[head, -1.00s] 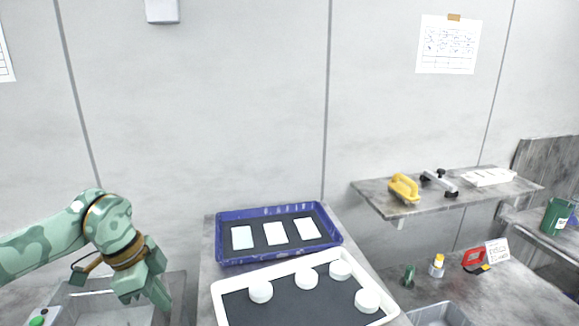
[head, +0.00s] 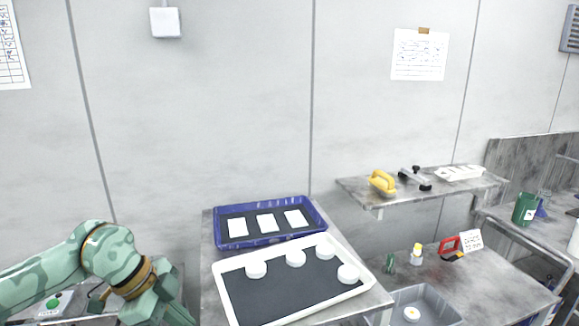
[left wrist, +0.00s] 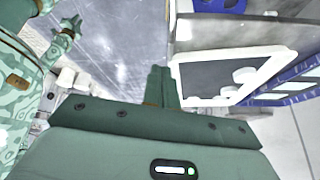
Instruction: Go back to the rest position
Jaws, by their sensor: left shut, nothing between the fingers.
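My left gripper (head: 168,310) is at the lower left of the head view, left of the table with the trays, pointing down toward the bottom edge. In the left wrist view its two fingers (left wrist: 160,86) are together with nothing between them. My left arm is bent, and nothing hangs from it. In the left wrist view, a small green part at the upper left looks like my right gripper (left wrist: 69,27); its jaws are too small to read. The right arm does not show in the head view.
A white tray (head: 335,300) with several white discs and a blue tray (head: 262,241) with three white plates stand on the table right of my left gripper. A grey bin (head: 440,318) and a shelf (head: 410,198) are farther right.

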